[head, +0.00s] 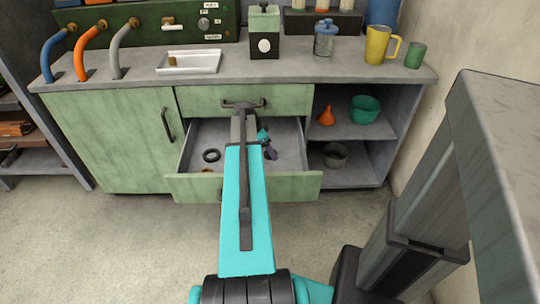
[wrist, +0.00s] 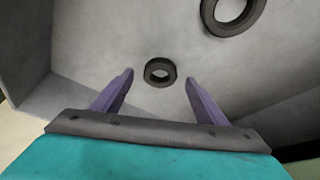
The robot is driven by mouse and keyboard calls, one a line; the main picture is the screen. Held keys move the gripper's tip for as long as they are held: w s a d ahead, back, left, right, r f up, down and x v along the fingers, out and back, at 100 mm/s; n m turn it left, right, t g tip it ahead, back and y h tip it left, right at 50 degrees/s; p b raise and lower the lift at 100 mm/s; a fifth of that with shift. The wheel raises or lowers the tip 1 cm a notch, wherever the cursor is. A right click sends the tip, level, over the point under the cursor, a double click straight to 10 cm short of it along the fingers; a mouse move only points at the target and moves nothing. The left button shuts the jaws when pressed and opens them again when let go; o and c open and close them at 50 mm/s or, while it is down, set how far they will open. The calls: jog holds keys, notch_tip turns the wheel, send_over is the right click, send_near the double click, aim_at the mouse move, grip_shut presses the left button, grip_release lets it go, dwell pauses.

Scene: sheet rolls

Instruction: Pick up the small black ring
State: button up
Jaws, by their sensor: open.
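The small black ring (wrist: 160,83) lies flat on the grey drawer floor in the wrist view. My gripper (wrist: 160,77) is open and empty, and its two purple fingers appear on either side of the ring, with a gap on each side. Whether the fingertips are down at ring height is hard to tell. In the head view my gripper (head: 267,151) is inside the open drawer, partly hidden by my arm. I cannot make out the small ring there.
A larger dark ring (wrist: 236,31) lies at the upper right in the wrist view. The head view shows a dark ring (head: 211,160) left of my arm and a brownish item (head: 207,170) by the drawer front (head: 290,188). The drawer walls surround my gripper; the benchtop (head: 130,85) overhangs behind.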

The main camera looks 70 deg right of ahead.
jog(key=shift+s+d+f, duration=0.15)
jog(key=shift+d+f, duration=0.05)
jog(key=shift+f, duration=0.45)
jog(key=c, duration=1.1)
